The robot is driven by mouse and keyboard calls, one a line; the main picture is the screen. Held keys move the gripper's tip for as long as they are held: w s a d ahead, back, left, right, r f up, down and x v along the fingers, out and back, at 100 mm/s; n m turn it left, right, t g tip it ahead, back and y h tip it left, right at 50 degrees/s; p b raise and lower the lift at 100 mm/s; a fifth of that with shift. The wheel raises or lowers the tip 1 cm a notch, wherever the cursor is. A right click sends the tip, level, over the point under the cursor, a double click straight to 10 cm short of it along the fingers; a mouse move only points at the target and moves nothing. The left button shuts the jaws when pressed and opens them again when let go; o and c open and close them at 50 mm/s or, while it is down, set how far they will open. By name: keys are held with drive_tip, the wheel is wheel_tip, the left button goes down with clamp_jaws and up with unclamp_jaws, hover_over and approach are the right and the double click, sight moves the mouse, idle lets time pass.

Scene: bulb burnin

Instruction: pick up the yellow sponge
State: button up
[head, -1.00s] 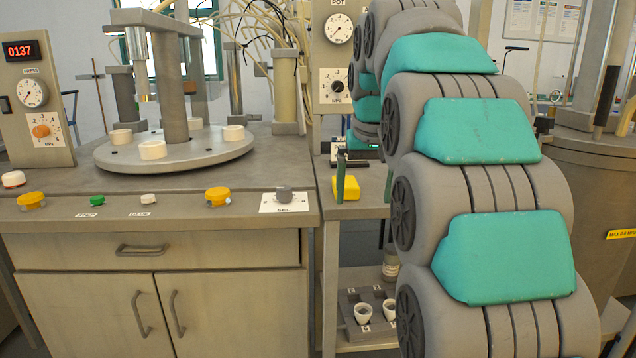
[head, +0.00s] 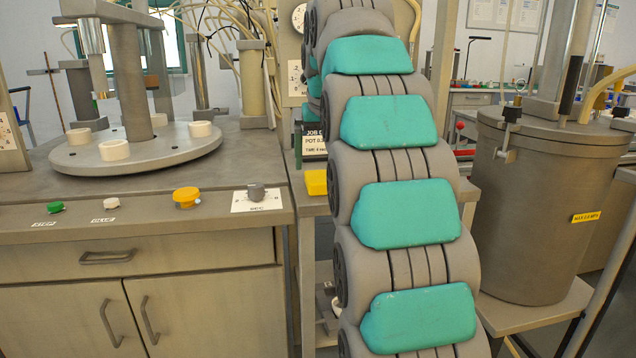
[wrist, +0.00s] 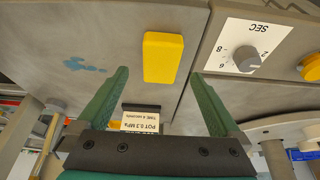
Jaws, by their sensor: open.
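The yellow sponge (head: 316,183) lies on the narrow side table to the right of the grey bench in the head view, its right part hidden by my arm. In the wrist view the sponge (wrist: 163,57) is a plain yellow block on a grey top. My gripper (wrist: 160,75) is open, with its two green fingers spread wider than the sponge and nothing between them. The sponge appears just ahead of the fingertips, in line with the gap. I cannot tell the height between them.
A small sign (head: 314,144) stands behind the sponge. The bench edge with a grey knob on a white plate (wrist: 247,60) runs beside it. A yellow button (head: 186,197) is on the bench. A large grey tank (head: 530,210) stands to the right.

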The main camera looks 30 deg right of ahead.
sight(319, 176)
drive_tip(key=shift+p+x, duration=0.3)
drive_tip(key=shift+x, duration=2.2)
drive_tip(key=shift+c, duration=0.2)
drive_tip(key=c, duration=1.3)
drive_tip(key=shift+r, duration=0.25)
drive_tip(key=shift+r, duration=1.55)
drive_tip(key=s+a+b, duration=0.1)
drive_tip(key=s, duration=0.4)
drive_tip(key=s+a+r+b, duration=0.1)
drive_tip(key=s, duration=0.9)
drive_tip(key=shift+s+a+r+b, duration=0.25)
drive_tip(key=shift+s+a+b, duration=0.15)
